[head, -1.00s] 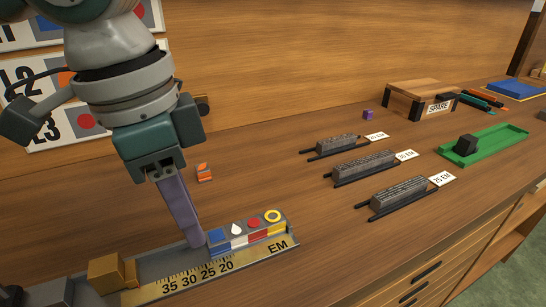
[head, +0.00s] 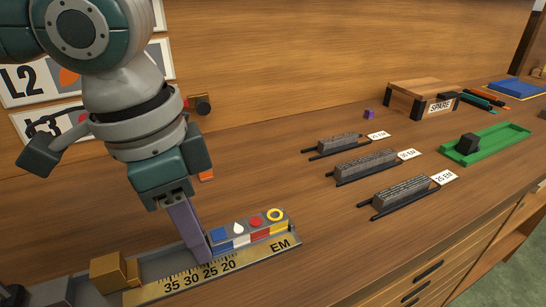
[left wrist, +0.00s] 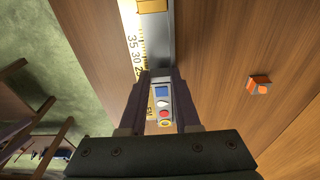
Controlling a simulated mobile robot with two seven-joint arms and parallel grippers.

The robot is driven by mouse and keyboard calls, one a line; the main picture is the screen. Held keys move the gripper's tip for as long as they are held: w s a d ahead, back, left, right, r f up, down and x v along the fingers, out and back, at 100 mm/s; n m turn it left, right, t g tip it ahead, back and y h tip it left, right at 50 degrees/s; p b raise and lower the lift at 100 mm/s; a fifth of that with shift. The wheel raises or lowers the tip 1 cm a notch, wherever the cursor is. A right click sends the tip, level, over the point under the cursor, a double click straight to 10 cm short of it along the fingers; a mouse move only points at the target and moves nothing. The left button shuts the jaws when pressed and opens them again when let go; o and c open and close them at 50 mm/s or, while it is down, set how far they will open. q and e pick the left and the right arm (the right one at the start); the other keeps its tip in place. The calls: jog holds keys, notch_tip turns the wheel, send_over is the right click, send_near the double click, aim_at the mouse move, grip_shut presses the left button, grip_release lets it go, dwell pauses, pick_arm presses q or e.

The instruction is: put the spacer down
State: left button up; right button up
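My left gripper (head: 206,258) points down into the composing stick, just left of the row of colour-topped pieces. In the left wrist view, its two fingers (left wrist: 162,76) stand a piece's width apart. They appear closed on a small grey spacer (left wrist: 161,74), which the fingers hide in the head view. The composing stick (head: 180,284) has a brass scale marked 35 to 20 and EM. Blue (head: 219,236), white (head: 238,229), red (head: 256,222) and yellow-ringed (head: 275,214) pieces sit in its right end. My right gripper is not in view.
A brass block (head: 108,272) sits at the stick's left end. An orange-and-grey block (left wrist: 260,84) lies behind the stick. Several dark type lines (head: 365,163) lie on racks to the right, beside a green tray (head: 497,143) and a SPARE box (head: 425,94). Bare wood lies between.

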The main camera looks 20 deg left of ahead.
pick_arm(q)
jog(key=shift+o, duration=0.7)
jog(key=shift+s+a+f, duration=0.1)
jog(key=shift+a+f, duration=0.05)
jog(key=shift+f, duration=0.3)
jog(key=shift+o, duration=0.6)
jog(key=shift+r, duration=0.15)
notch_tip(320, 180, up, 13)
jog(key=p, duration=0.2)
jog(key=shift+s+a+r, duration=0.15)
jog(key=shift+s+a, duration=0.15)
jog(key=shift+s, duration=0.15)
